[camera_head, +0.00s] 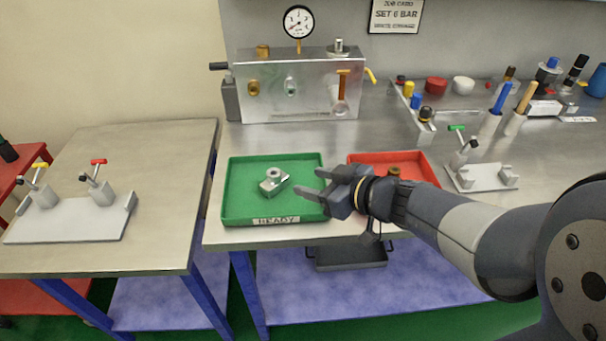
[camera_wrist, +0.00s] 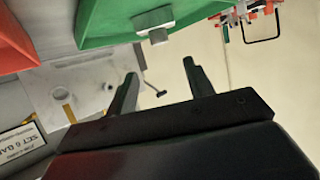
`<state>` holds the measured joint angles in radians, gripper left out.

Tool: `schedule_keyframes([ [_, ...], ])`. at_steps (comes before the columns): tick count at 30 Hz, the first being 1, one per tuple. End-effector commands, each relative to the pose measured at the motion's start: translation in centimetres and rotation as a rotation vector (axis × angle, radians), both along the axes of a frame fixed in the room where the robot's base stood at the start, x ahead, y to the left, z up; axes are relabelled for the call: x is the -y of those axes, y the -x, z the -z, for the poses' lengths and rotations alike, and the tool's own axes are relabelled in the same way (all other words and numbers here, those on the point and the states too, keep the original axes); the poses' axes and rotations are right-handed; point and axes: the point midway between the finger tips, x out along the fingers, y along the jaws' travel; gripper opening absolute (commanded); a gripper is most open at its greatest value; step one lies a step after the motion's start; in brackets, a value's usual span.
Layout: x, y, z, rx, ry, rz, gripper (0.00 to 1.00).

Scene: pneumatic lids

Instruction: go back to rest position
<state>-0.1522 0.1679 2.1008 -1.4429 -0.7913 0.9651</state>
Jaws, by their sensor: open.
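My gripper (camera_head: 318,186) is open and empty in the head view. It hangs over the gap between the green tray and the red tray, at the green tray's right edge. In the wrist view its two fingers (camera_wrist: 158,82) stand apart with nothing between them. A silver metal block with a round top (camera_head: 273,181) lies in the green tray (camera_head: 240,208) marked READY, apart from my gripper. The block also shows in the wrist view (camera_wrist: 155,20). The red tray (camera_head: 414,162) is partly hidden behind my arm and holds a small brass piece (camera_head: 394,171).
A metal box (camera_head: 300,88) with a gauge (camera_head: 299,22) stands at the back of the bench. Fixtures with toggle clamps stand at left (camera_head: 75,215) and right (camera_head: 480,176). Upright tools (camera_head: 494,115) crowd the back right. The left table (camera_head: 135,145) is mostly bare.

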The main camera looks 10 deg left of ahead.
Motion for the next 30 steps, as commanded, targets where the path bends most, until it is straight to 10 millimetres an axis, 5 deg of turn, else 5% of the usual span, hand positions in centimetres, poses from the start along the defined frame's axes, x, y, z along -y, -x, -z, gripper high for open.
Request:
schedule_keyframes([
  [16, -0.3, -0.1, 0.3, -0.001, 0.000, -0.002, 0.50],
  [30, -7.0, -4.2, 3.7, -0.002, 0.000, -0.004, 0.50],
])
